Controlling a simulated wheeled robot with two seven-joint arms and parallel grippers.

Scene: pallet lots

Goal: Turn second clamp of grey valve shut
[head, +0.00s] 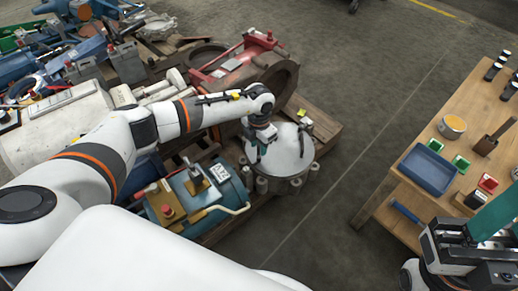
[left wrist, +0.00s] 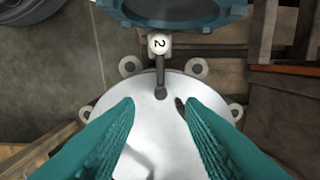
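My left gripper (head: 258,150) hangs over the left part of the lid. In the left wrist view, the lid (left wrist: 150,140) lies below two teal fingers, which stand apart with nothing between them; the left gripper (left wrist: 157,103) is open. The second clamp (left wrist: 160,75) is a dark lever with a white ball marked 2, its ball beyond the lid's rim, ahead of the fingertips. My right gripper (head: 485,232) is at the lower right, partly cut off; its opening is unclear.
A teal motor unit (head: 220,200) with a red button sits left of the valve. A red machine part (head: 228,68) and a dark ring (head: 278,85) lie behind. A wooden table (head: 405,165) with a blue tray (head: 425,172) stands right; bare floor separates them.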

